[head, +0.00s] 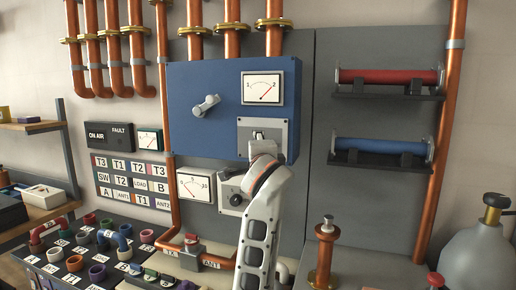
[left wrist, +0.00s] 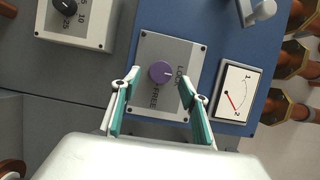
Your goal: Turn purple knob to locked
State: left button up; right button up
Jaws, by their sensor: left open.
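The purple knob (left wrist: 160,72) sits on a grey plate (left wrist: 146,50) in the left wrist view. The plate reads LOCK at the knob's right and FREE below it. A small pale mark shows on the knob; its exact setting is hard to tell. My left gripper (left wrist: 160,82) is open, its teal-lined fingers on either side of the knob with gaps, not gripping it. In the head view the plate (head: 281,128) is on the blue box, and my left gripper (head: 262,146) is in front of it, hiding the knob. My right gripper is not in view.
On the blue box (head: 205,80) are a grey lever (head: 207,104) and a dial meter (head: 263,89). Another knob plate (head: 231,198) is below. Copper pipes (head: 163,100) run at the left. Red (head: 388,77) and blue (head: 381,145) cylinders sit on shelves at the right.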

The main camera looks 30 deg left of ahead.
pick_arm(q)
jog(key=v, duration=0.5)
jog(key=shift+s+d, duration=0.1)
jog(key=shift+s, duration=0.05)
jog(key=s+f+g+h, duration=0.1)
jog(key=s+f, duration=0.2)
jog(key=f, duration=0.7)
jog(key=s+f+n+g+h, duration=0.1)
jog(key=s+f, duration=0.1)
jog(key=f, duration=0.7)
jog(key=s+a+f+g+h, duration=0.1)
jog(key=s+f, duration=0.2)
jog(key=f, duration=0.7)
jog(key=shift+s+f, duration=0.3)
jog(key=shift+s, duration=0.1)
jog(key=s+d+f+n+g+h, duration=0.25)
jog(key=s+f+g, duration=0.25)
jog(key=s+f, duration=1.5)
jog(key=d+f+n+t+h, duration=0.3)
jog(key=d+f+h, duration=0.4)
jog(key=d+f, duration=0.6)
notch_tip(320, 180, down, 2)
jog(key=shift+d+f+t, duration=0.25)
jog(key=shift+d+t, duration=0.05)
jog(key=shift+t, duration=0.1)
